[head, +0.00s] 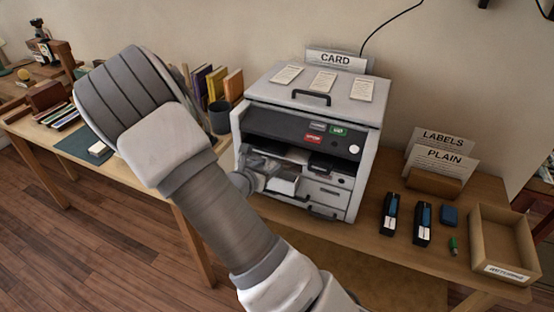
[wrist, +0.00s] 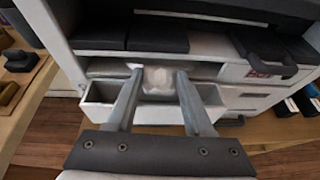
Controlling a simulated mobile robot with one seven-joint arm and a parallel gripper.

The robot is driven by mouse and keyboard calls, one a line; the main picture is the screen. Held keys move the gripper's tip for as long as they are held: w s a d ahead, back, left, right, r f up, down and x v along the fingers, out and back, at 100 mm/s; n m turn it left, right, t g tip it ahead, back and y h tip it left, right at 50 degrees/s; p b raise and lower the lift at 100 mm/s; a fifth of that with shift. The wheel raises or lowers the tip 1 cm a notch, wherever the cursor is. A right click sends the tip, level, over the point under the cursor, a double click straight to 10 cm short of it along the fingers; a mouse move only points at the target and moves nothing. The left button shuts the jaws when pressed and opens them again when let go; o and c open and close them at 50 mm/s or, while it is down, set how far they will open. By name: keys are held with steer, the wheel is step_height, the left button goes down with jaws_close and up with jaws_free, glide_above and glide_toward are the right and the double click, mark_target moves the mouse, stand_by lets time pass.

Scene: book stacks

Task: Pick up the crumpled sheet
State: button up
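The crumpled sheet (wrist: 158,80) is a small whitish lump in the wrist view, low in the printer-like cabinet, in or just behind a pulled-out light grey tray (wrist: 100,91). My gripper (wrist: 158,92) is open, with one finger on each side of the lump. The tips reach over the tray to about the lump; I cannot tell whether they touch it. In the head view my gripper (head: 266,170) is at the cabinet's open front (head: 240,122). My arm hides part of that view, and I cannot make out the sheet there.
The cabinet's dark upper panel (head: 290,127) overhangs the opening. Drawers (head: 325,193) lie right of the tray. A dark cup (head: 220,118) and books stand left.

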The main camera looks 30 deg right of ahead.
jaws_close()
steer(key=shift+r, duration=0.2)
